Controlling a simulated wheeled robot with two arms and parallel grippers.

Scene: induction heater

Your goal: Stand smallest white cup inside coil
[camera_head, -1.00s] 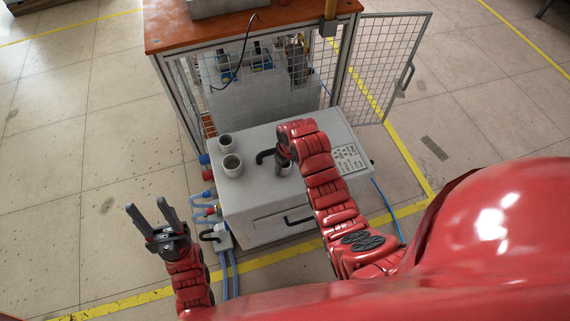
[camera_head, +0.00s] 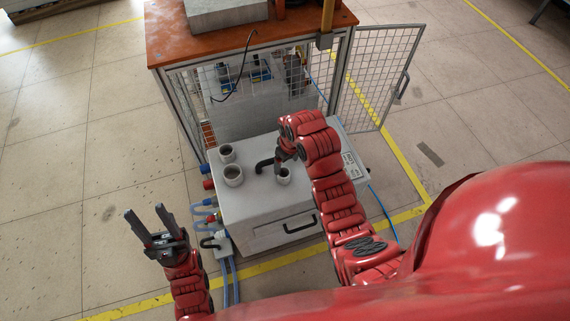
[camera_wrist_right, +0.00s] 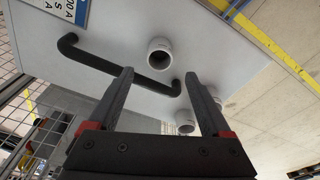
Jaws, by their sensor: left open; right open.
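The smallest white cup (camera_head: 284,177) stands upright on top of the grey box, in front of my right gripper (camera_head: 282,158). In the right wrist view, a white cup (camera_wrist_right: 160,53), apparently the same one, shows beyond the open, empty fingers of my right gripper (camera_wrist_right: 160,75). A larger cup (camera_head: 233,176) and another cup (camera_head: 227,153) stand at the box's left side. My left gripper (camera_head: 152,226) is open and empty, left of the box above the floor. I cannot make out the coil clearly in either view.
The grey box (camera_head: 255,207) has a black handle (camera_head: 264,163) on top, close to my right gripper. Behind it stands a mesh cage under an orange tabletop (camera_head: 215,42), with its mesh door (camera_head: 385,80) open to the right. Blue hoses (camera_head: 204,208) run at the box's left.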

